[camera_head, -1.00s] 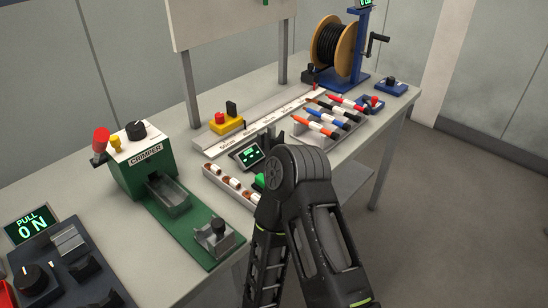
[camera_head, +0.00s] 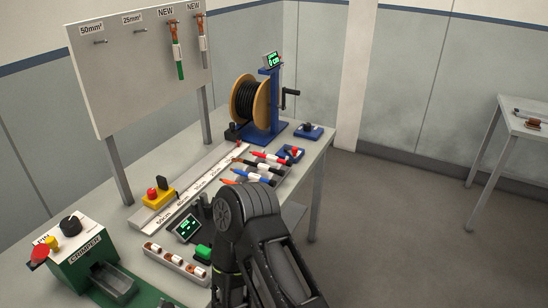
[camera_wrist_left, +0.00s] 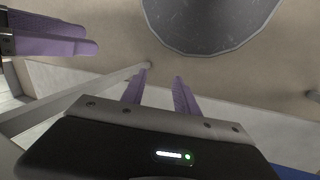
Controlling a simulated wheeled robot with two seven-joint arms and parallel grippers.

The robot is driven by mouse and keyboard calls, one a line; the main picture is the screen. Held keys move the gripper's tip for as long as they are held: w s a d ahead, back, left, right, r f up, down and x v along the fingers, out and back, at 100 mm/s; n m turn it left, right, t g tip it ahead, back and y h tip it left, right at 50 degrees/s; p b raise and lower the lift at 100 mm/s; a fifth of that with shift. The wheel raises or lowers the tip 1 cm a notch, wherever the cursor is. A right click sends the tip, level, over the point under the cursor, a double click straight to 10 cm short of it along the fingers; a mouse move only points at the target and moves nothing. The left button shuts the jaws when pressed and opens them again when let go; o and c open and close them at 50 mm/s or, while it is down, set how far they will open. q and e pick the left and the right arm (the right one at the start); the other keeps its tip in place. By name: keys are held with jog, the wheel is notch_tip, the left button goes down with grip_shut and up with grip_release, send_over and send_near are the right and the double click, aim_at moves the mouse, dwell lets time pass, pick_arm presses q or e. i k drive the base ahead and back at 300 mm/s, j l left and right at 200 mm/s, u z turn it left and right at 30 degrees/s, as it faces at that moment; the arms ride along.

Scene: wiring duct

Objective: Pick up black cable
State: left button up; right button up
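The black cable (camera_head: 245,99) is wound on a wooden reel (camera_head: 263,103) held by a blue stand (camera_head: 274,98) at the back of the bench. Its free end is not clear to see. One of my dark arms (camera_head: 248,225) rises in front of the bench, its gripper out of sight in the head view. In the left wrist view my left gripper (camera_wrist_left: 161,78) has two purple fingers apart with nothing between them, away from the cable. Other purple fingers (camera_wrist_left: 55,36), seemingly my right gripper, show at the upper left; their gap cannot be judged.
A ruler strip (camera_head: 190,188) runs along the bench beside a yellow box with a red button (camera_head: 157,195). Several markers (camera_head: 262,166) lie near the front edge. A green crimper (camera_head: 80,255) stands at lower left.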

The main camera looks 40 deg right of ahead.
aim_at(280, 172)
jog(key=l+z, duration=0.15)
jog(key=z, duration=1.25)
jog(key=i+j, duration=0.05)
jog(key=j, duration=0.05)
